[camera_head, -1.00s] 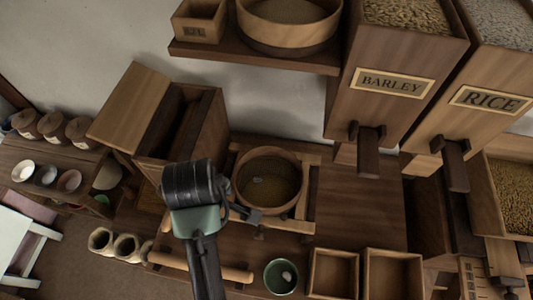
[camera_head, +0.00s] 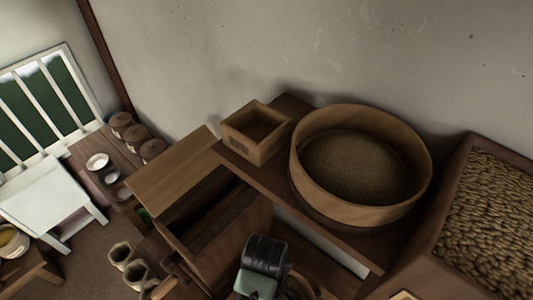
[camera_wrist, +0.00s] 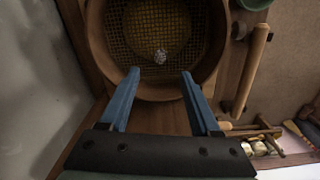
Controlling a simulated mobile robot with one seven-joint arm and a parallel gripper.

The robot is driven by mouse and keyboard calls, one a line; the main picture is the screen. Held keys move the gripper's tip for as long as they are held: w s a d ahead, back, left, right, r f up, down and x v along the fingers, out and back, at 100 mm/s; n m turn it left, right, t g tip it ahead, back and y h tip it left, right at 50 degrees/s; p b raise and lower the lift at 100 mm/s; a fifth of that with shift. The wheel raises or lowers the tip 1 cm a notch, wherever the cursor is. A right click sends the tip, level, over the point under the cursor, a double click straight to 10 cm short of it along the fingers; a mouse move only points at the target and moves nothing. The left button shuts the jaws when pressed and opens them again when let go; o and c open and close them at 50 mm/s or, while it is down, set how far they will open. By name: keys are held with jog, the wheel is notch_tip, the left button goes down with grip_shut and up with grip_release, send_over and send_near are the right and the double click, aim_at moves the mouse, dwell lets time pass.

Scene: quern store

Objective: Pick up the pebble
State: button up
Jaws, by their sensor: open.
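The pebble (camera_wrist: 160,57) is small, pale grey and speckled. In the wrist view it lies on the wire mesh of a round wooden sieve (camera_wrist: 96,38), near the rim closest to me. My gripper (camera_wrist: 160,72) is open and empty, its two blue fingers apart over the near rim, pointing towards the pebble, which shows between and just beyond the fingertips. I cannot tell the height between them. In the head view the pebble is out of sight; my arm fills the bottom centre.
In the head view a shelf (camera_head: 335,248) carries a small wooden box (camera_head: 257,133) and a large round grain tub (camera_head: 360,205), with a grain bin (camera_head: 490,215) at right. An open chest (camera_head: 215,220) stands below. In the wrist view a wooden rod (camera_wrist: 252,68) lies right of the sieve.

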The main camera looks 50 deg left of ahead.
notch_tip(320, 180, down, 3)
jog(key=shift+w+r, duration=0.15)
jog(key=shift+s+a+f+p, duration=0.15)
jog(key=shift+f+p, duration=0.4)
jog(key=shift+f, duration=2)
grip_shut()
